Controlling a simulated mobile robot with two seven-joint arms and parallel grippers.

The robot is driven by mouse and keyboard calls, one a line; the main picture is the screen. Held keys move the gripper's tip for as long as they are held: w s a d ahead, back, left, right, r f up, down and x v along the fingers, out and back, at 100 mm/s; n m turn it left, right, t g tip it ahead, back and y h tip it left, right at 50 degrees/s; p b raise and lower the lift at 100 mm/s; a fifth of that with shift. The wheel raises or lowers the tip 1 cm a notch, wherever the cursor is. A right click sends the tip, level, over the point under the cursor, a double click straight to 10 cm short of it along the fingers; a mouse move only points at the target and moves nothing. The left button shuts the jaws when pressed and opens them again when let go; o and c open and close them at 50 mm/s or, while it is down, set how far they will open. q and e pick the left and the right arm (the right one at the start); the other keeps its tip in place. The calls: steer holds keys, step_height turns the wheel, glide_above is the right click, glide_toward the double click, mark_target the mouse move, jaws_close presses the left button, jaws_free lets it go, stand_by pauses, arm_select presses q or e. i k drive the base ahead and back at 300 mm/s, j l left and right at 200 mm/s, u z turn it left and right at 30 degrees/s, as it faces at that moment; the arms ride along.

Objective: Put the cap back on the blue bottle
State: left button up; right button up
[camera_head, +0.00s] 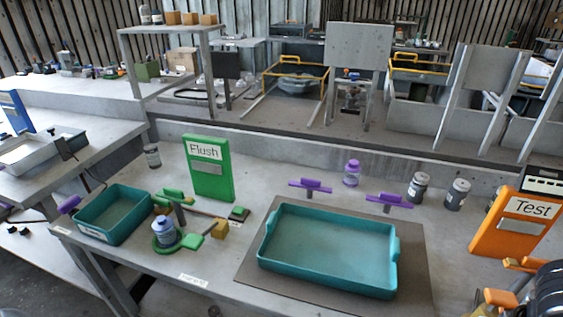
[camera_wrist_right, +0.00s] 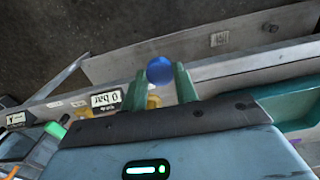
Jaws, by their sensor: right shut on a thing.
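A pale blue bottle (camera_head: 165,232) stands upright in a round green holder (camera_head: 165,248) at the left of the bench in the head view. Its neck is too small to tell its details. In the right wrist view my right gripper (camera_wrist_right: 160,80) is shut on a round blue piece (camera_wrist_right: 160,70), which looks like the cap. It sits between the tips of the two green fingers, with the floor and the bench edge behind it. My right gripper does not clearly show in the head view. My left gripper is in neither view.
A large teal tray (camera_head: 330,283) lies on a grey mat at the bench middle. A smaller teal bin (camera_head: 110,232) stands left of the holder. A green Flush panel (camera_head: 208,180), a purple bottle (camera_head: 351,175), grey bottles (camera_head: 418,187) and an orange Test panel (camera_head: 505,240) stand behind.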

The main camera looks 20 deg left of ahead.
mark_target(164, 228)
steer(key=i+u, duration=0.1)
steer(key=u, duration=0.8)
steer(key=i+u, duration=0.15)
steer(key=u, duration=0.75)
steer(key=i+l, duration=0.05)
steer(key=l, duration=0.05)
